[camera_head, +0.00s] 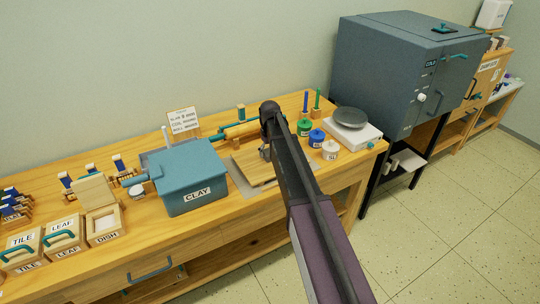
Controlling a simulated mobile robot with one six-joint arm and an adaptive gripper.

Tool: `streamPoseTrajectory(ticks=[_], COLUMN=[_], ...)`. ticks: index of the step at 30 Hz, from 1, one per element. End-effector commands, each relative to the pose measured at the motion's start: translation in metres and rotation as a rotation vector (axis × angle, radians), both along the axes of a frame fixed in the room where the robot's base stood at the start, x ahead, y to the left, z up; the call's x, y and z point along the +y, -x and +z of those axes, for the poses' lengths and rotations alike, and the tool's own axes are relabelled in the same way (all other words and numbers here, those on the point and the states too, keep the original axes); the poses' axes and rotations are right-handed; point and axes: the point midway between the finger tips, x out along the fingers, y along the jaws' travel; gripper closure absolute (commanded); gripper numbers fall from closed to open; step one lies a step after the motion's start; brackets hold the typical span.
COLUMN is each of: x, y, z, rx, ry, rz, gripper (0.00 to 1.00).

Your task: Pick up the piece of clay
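My arm reaches from the lower right over the workbench and bends down at its far end. My gripper (264,152) seems to be the small grey part just above the wooden board (247,168). The arm covers much of it, and its fingers are too small to read. I cannot make out a separate piece of clay; anything at the fingertips or behind the arm is hidden. A blue box labelled CLAY (187,176) stands left of the board with its top closed. Its inside does not show.
A rolling pin (242,129) lies behind the board. Lidded jars (317,138) and a scale with a dark pan (351,118) stand to the right. A DISH box (105,225) and TILE and LEAF boxes are at left. A blue-grey kiln (385,75) stands beyond the bench.

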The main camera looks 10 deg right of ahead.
Motion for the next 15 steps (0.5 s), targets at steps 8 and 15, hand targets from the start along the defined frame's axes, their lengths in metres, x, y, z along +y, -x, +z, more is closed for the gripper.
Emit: streamPoseTrajectory(ticks=[8, 15], x=[-0.0002, -0.0004], y=[-0.0001, -0.0001], z=[0.0, 0.0008], rx=[0.0, 0.0], ry=[0.0, 0.0], rz=[0.0, 0.0], gripper=[0.83, 0.83])
